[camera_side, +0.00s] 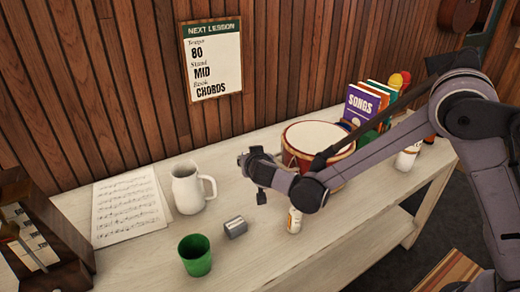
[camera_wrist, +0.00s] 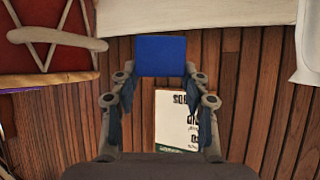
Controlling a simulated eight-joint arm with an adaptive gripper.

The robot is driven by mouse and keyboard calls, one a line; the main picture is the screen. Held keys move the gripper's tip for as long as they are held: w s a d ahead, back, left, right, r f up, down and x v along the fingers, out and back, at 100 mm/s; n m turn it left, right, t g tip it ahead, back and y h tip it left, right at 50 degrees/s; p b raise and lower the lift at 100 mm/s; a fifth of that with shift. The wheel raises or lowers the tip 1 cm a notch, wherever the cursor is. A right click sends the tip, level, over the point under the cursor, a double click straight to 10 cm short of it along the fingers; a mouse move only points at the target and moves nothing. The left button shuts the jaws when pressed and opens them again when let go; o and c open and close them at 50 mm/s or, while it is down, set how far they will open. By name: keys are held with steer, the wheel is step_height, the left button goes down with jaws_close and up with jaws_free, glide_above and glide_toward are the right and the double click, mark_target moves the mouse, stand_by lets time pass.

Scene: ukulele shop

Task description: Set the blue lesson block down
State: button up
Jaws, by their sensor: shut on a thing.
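The blue lesson block (camera_wrist: 160,56) is between the fingertips of my gripper (camera_wrist: 160,75) in the wrist view, its flat face toward the camera. My gripper (camera_side: 258,172) is shut on it. In the side view my gripper is above the pale table (camera_side: 135,265), between the white mug and the drum. The block cannot be made out there, hidden by the gripper. What lies directly under the block is not clear.
A white mug (camera_side: 187,188), metal cylinder (camera_side: 235,227), green cup (camera_side: 195,256) and small bottle (camera_side: 294,220) stand or lie nearby. A red drum (camera_side: 320,138) and books (camera_side: 362,106) are right. Sheet music (camera_side: 128,208) lies left.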

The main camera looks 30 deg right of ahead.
step_height(320, 180, up, 13)
steer(key=s+a+n+y, duration=0.4)
steer(key=a+y, duration=0.1)
steer(key=a, duration=0.7)
steer(key=s+a+n+y, duration=0.3)
steer(key=a+n+y, duration=0.15)
steer(key=a, duration=0.85)
step_height(320, 180, down, 12)
steer(key=s+a+f, duration=0.1)
steer(key=a+f, duration=0.1)
steer(key=a, duration=0.1)
steer(key=s+a+f, duration=0.1)
steer(key=a+f, duration=0.1)
steer(key=a, duration=0.2)
steer(key=s+a+f, duration=0.1)
steer(key=a+f, duration=0.1)
steer(key=a, duration=0.2)
steer(key=shift+a+f, duration=0.2)
steer(key=shift+a, duration=0.05)
steer(key=shift+f, duration=2.05)
steer(key=shift+f, duration=0.1)
steer(key=o, duration=1.2)
steer(key=shift+o, duration=0.2)
